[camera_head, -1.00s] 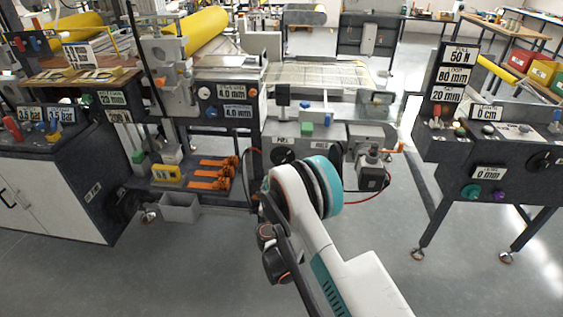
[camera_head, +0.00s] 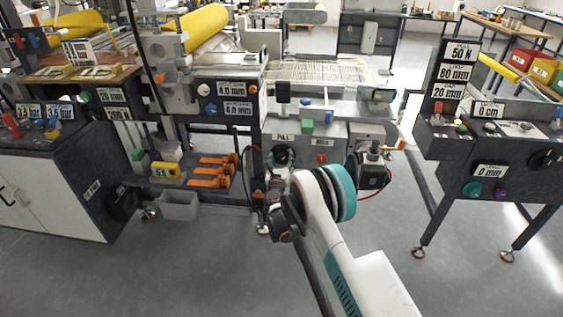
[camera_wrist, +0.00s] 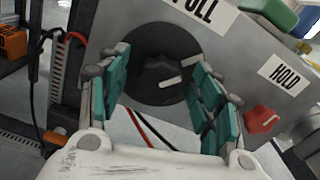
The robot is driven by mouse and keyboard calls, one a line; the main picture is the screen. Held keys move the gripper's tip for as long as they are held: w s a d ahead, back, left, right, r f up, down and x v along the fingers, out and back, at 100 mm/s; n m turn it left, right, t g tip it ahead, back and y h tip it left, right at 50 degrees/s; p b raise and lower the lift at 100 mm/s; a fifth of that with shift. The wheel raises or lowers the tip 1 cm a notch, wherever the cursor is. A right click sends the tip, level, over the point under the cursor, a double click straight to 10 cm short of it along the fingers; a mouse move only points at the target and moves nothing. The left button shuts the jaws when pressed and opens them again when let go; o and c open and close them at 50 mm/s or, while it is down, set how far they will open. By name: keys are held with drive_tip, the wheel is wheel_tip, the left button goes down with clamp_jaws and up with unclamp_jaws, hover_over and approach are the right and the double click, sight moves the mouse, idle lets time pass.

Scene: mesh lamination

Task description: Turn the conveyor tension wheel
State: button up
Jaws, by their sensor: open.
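A round black wheel (camera_wrist: 160,65) with a raised centre grip and a white pointer mark sits on a grey panel below a PULL label (camera_wrist: 205,8) in the wrist view. The wheel also shows in the head view (camera_head: 281,154), partly behind my arm. My gripper (camera_wrist: 163,92) is open, its teal-padded fingers on either side of the wheel's lower half in the picture. The fingers appear in front of the wheel face; I cannot tell whether they touch it. Nothing is held between them.
A red knob (camera_wrist: 262,119) under a HOLD label (camera_wrist: 286,73) is right of the gripper. A green block (camera_wrist: 272,14) sits above. Red and black cables run below the wheel. Orange clamps (camera_head: 212,170) and a grey bin (camera_head: 180,206) lie left in the head view.

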drive_tip(key=c, duration=1.1)
drive_tip(key=shift+o, duration=0.2)
drive_tip(key=shift+m, duration=0.3)
